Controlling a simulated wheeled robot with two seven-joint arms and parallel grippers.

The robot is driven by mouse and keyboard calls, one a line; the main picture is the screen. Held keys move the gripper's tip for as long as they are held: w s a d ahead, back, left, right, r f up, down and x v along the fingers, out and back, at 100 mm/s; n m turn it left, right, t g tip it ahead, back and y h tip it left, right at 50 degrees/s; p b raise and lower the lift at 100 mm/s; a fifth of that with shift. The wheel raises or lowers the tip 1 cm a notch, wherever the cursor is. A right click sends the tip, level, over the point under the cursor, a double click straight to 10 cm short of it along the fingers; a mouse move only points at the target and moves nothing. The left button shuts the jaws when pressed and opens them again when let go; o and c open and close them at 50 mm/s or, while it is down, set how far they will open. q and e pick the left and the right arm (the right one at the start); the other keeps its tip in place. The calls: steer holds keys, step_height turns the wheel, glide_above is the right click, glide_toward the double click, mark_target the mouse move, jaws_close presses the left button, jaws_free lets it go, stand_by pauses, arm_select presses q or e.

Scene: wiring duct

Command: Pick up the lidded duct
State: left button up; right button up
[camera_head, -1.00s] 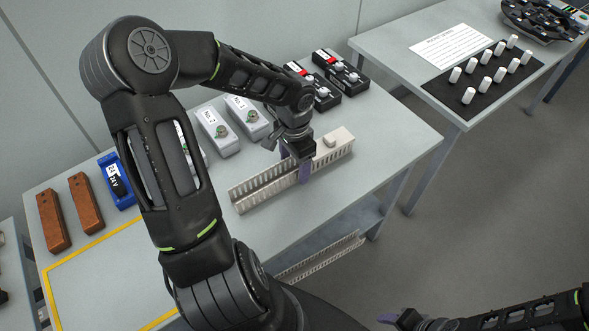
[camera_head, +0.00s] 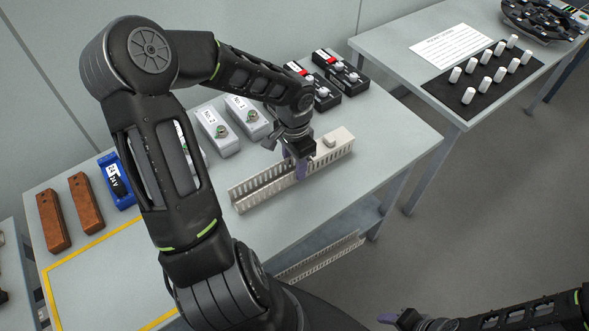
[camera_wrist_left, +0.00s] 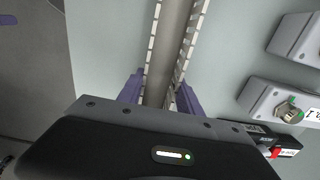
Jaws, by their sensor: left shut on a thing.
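A long cream slotted duct (camera_head: 262,190) lies on the grey table. Its left stretch looks like an open channel; its right end looks covered, with a small raised block (camera_head: 330,140) on top. My left gripper (camera_head: 295,166) is shut on the duct near its middle, pointing down, its purple fingers on either side of the walls. In the left wrist view the duct (camera_wrist_left: 173,45) runs between the two fingers (camera_wrist_left: 160,95). The duct appears to rest on the table. My right gripper (camera_head: 392,319) is at the bottom edge, away from the table; its opening does not show clearly.
Grey boxes (camera_head: 217,131) and black boxes with red parts (camera_head: 343,75) stand behind the duct. A blue box (camera_head: 117,181) and brown blocks (camera_head: 86,204) are at left. Another slotted duct (camera_head: 320,257) lies below the tabletop. The table front is clear.

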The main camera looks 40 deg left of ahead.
arm_select(q)
jaws_close()
step_height(320, 180, up, 10)
stand_by(0.5)
stand_by(0.5)
